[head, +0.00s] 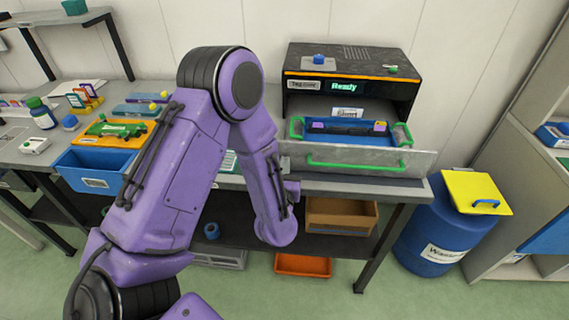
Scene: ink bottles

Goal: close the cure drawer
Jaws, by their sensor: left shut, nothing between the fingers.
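The cure drawer (420,161) is pulled out of the black cure unit (300,62) and stands open. Its grey front has a long green handle (355,165). Inside lies a blue tray (345,139) with green ends and small purple and yellow pieces. The unit's display reads "Ready", and a white label reading "Start" is behind the tray. My purple left arm crosses the middle of the view. My left gripper (292,188) is shut and empty, low by the left end of the drawer front, partly hidden by the arm; contact cannot be told. My right gripper is not in view.
A blue bin (90,171), a yellow-orange tray (98,141) and bottles stand on the bench at left. A brown box (341,216) and an orange tray (303,266) are below. A blue waste barrel (430,232) with yellow lid stands at right.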

